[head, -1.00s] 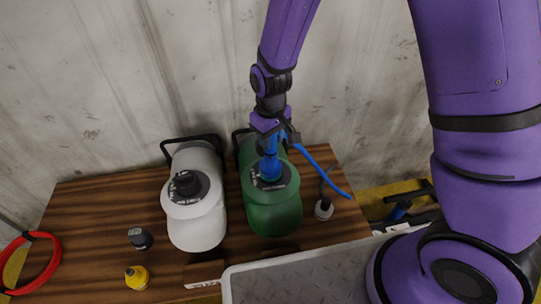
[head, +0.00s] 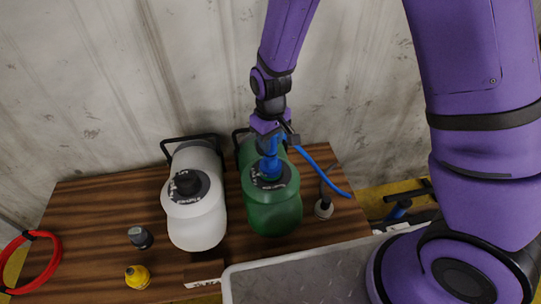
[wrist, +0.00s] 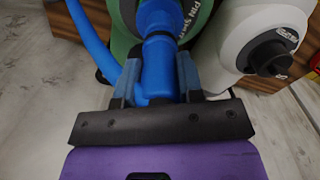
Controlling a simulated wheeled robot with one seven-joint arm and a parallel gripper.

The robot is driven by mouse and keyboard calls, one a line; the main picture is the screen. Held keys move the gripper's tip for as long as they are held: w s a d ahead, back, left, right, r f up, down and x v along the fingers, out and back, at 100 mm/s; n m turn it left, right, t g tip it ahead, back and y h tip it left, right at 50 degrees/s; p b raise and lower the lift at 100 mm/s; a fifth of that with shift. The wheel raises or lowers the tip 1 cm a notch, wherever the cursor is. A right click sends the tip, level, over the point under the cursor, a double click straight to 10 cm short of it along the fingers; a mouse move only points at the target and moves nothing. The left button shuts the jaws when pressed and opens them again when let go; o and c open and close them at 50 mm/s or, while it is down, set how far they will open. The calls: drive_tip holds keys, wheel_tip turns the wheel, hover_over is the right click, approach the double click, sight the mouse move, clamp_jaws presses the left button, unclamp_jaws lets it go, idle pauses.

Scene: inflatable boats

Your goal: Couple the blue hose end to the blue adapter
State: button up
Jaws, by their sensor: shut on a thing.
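My gripper (head: 271,135) is shut on the blue hose end (head: 269,147), above the green boat-shaped body (head: 272,207). In the wrist view the blue hose end (wrist: 157,70) sits between the two fingers of my gripper (wrist: 156,75). Its lower tip stands over the dark round valve plate on the green body. The blue adapter (head: 266,168) appears as a blue piece at that plate, in line with the hose end. Whether the two touch or are joined I cannot tell. The blue hose (head: 322,170) trails off to the right.
A white body (head: 197,222) with a black valve stands left of the green one on the wooden table (head: 95,215). A dark cap (head: 140,237), a yellow adapter (head: 137,277) and a grey-black fitting (head: 323,208) stand on the table.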

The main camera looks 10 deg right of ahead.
drive_tip(key=shift+f, duration=0.55)
idle(0.4)
drive_tip(key=o, duration=1)
wheel_tip(320, 180, up, 11)
drive_tip(key=shift+f, duration=0.1)
